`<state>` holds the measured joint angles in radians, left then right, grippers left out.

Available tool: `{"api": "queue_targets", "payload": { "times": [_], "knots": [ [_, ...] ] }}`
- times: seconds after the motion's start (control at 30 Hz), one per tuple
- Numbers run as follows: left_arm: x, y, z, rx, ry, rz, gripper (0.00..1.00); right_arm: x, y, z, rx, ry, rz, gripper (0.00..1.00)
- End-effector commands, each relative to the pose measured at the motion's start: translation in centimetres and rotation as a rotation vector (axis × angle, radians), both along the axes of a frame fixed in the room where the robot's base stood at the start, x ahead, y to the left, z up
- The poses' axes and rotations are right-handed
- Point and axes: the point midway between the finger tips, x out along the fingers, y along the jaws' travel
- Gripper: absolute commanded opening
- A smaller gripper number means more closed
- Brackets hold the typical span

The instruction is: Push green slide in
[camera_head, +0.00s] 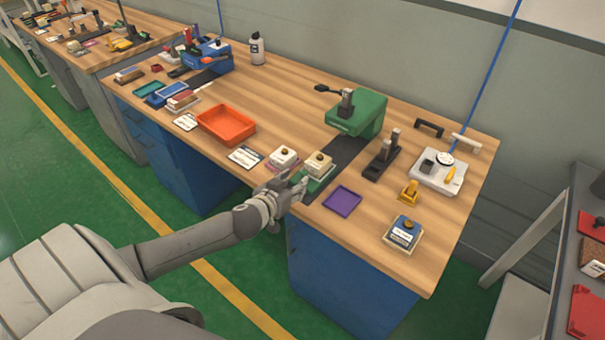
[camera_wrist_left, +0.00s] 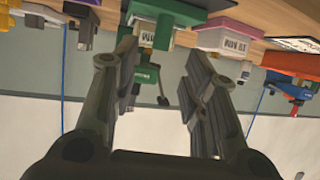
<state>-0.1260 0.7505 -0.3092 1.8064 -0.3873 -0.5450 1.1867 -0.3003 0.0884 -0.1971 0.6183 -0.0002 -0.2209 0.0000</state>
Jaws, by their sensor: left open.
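The track runs back to the green press (camera_head: 368,113). My left gripper (camera_head: 293,187) is at the bench's front edge, just in front and to the left of the slide. My right gripper is not in view.
A pink-based block (camera_head: 283,158) stands just left of the slide. A purple tray (camera_head: 342,201) lies to its right, and a black stand (camera_head: 381,166) is farther back. An orange tray (camera_head: 226,125) is on the left. Bare wood lies between the orange tray and the press.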

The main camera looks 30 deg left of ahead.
Motion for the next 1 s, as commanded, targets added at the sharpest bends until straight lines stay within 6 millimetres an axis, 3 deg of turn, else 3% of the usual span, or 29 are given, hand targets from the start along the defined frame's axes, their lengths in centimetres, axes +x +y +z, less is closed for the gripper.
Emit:
{"api": "queue_targets", "payload": {
  "times": [0.3, 0.5, 0.97, 1.0],
  "knots": [
    [4.0, 0.5, -1.5, 0.001, -0.001, 0.001, 0.41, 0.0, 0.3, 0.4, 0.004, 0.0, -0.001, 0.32],
    [5.6, 0.7, -2.3, -0.001, 0.0, 0.001, 0.41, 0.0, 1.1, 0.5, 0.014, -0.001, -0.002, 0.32],
    [6.3, 0.7, -2.6, 0.001, 0.001, 0.0, 0.41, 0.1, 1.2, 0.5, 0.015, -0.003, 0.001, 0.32],
    [6.3, 0.7, -2.6, 0.001, 0.001, 0.0, 0.37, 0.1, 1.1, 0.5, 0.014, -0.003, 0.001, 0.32]
  ]
}}
